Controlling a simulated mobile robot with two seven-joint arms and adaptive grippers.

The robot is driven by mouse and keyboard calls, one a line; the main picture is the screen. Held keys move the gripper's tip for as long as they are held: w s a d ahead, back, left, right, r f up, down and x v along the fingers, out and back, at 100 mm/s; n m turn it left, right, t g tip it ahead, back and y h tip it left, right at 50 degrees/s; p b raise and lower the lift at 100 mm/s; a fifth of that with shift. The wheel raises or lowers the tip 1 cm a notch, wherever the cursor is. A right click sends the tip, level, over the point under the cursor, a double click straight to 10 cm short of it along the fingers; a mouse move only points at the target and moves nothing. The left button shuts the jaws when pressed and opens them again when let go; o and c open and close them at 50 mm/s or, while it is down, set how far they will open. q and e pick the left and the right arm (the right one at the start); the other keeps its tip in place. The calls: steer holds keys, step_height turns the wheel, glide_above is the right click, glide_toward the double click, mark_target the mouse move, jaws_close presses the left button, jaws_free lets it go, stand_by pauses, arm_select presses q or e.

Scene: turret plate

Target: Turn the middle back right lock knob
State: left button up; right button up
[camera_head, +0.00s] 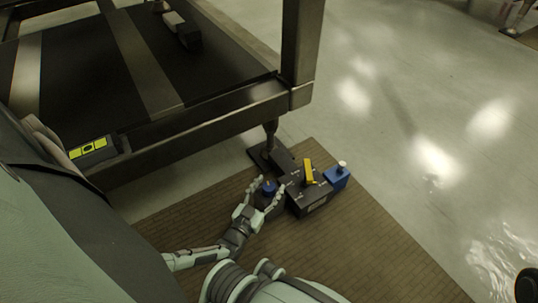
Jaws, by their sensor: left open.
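My left gripper (269,186) reaches in from the lower left, its fingers spread open. A small blue knob (269,187) on a dark block shows between the fingertips; I cannot tell whether they touch it. A dark housing (308,199) stands just right of the gripper, with a yellow lever (309,172) tilted up from its top. A blue block (336,178) with a white-topped knob (342,164) adjoins its right side. I cannot tell from this view which one is the middle back right lock knob. My right gripper is out of view.
A dark metal frame (210,118) with a thick corner post (301,45) stands just behind the housing. A yellow-and-black panel (88,149) is at the left. The glossy floor (430,130) at right is open.

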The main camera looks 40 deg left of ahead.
arm_select(q)
steer(key=s+d, duration=0.1)
steer(key=s, duration=1)
steer(key=shift+s+d, duration=0.15)
steer(key=shift+s, duration=0.15)
